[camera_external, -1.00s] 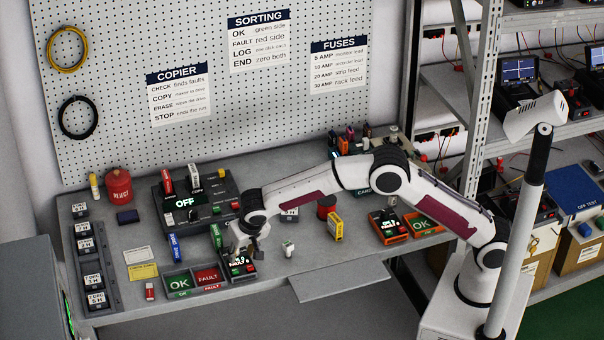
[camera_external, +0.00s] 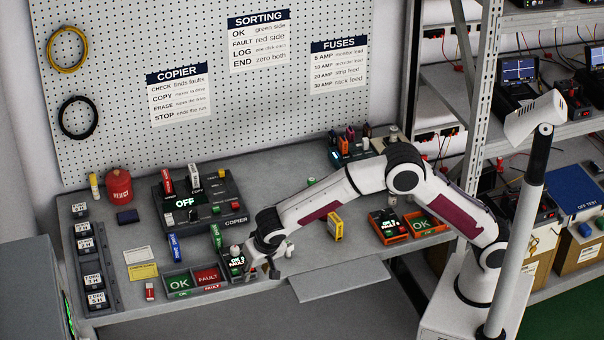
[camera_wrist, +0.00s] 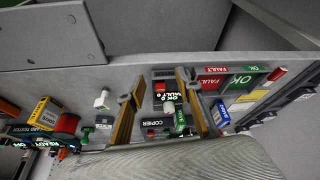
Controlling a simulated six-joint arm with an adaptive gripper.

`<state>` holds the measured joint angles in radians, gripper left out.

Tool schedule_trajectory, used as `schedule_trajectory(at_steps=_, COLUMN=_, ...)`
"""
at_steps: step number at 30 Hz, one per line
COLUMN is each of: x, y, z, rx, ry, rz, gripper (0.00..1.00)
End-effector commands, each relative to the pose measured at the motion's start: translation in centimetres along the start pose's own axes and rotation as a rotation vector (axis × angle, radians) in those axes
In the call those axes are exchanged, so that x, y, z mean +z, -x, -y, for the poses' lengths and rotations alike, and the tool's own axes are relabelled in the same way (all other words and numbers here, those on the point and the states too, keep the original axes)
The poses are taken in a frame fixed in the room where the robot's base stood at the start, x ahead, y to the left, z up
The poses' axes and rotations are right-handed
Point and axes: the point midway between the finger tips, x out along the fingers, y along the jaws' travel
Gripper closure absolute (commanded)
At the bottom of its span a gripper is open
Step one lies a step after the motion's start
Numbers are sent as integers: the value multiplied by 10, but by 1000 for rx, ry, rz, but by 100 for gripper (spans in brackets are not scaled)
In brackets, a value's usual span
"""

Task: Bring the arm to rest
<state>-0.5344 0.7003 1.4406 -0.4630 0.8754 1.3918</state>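My gripper (camera_external: 264,271) is at the front of the workbench, pointing down, just right of the small dark tally box (camera_external: 236,262) with a lit OK / FAULT display. In the wrist view my gripper (camera_wrist: 160,88) shows two fingers apart with a clear gap, and nothing is held. The tally box (camera_wrist: 167,97) appears between the fingers in that view, but the outside view shows the gripper beside it. My arm reaches across the bench from the right, bent at the elbow. The exact fingertip height above the bench cannot be told.
A small white-topped piece (camera_wrist: 102,100) stands close by the gripper. The OK and FAULT trays (camera_external: 193,281) lie left of it. The copier (camera_external: 200,200) is behind, a yellow box (camera_external: 335,227) and orange trays (camera_external: 424,223) are to the right. The front bench flap (camera_external: 340,279) is clear.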

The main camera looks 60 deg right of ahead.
Motion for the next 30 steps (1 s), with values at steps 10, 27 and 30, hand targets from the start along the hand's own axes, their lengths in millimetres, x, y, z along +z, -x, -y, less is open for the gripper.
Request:
schedule_trajectory(at_steps=10, x=0, y=0, z=0, rx=0, ry=2, rz=0, gripper=65)
schedule_trajectory(at_steps=27, x=30, y=-13, z=-24, rx=39, ry=340, rz=78, gripper=65)
schedule_trajectory(at_steps=30, x=40, y=-9, z=-38, rx=44, ry=422, rz=110, gripper=65)
